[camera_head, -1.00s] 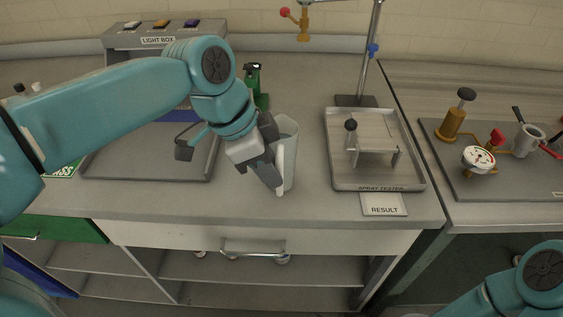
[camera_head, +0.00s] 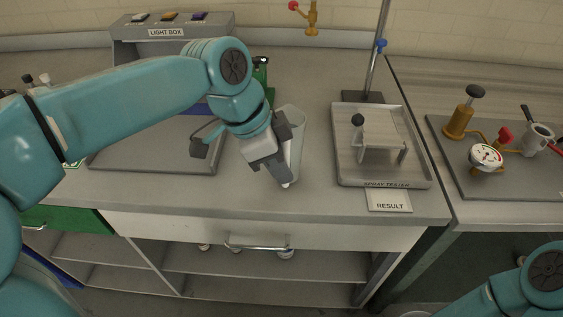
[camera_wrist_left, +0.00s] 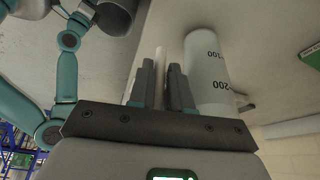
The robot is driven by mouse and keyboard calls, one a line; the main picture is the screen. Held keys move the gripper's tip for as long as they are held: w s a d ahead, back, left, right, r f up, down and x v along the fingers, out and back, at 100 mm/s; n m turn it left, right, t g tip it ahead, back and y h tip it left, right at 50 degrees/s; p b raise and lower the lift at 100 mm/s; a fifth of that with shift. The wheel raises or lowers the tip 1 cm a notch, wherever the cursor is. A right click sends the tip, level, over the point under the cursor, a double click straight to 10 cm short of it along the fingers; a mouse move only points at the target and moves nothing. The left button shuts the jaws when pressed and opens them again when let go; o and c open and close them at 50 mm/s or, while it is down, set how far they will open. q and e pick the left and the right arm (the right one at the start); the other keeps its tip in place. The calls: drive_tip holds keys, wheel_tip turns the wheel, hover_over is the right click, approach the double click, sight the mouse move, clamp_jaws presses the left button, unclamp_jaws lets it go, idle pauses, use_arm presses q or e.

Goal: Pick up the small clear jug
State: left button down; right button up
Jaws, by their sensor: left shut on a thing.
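The small clear jug (camera_head: 293,125) is a pale see-through vessel at the bench front, left of the spray tester. It looks upright; whether its base touches the bench is hard to tell. In the left wrist view the jug (camera_wrist_left: 205,62) shows dark marks 100 and 200. My left gripper (camera_head: 288,176) is at the jug's near side and covers part of it. In the left wrist view, my left gripper's fingers (camera_wrist_left: 161,80) are shut on a thin white upright strip beside the jug's body, which looks like its handle. My right gripper is out of view.
The spray tester tray (camera_head: 345,178) stands right of the jug, with a RESULT card (camera_head: 389,203) in front. A light box (camera_head: 166,47) and a grey tray (camera_head: 115,160) are to the left. A green bottle (camera_head: 261,72) is behind. The bench's front edge is close.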

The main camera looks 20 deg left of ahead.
use_arm(q)
wheel_tip(320, 180, up, 19)
drive_tip(key=p, duration=0.5)
drive_tip(key=shift+r+p, duration=0.15)
drive_tip(key=shift+p, duration=0.25)
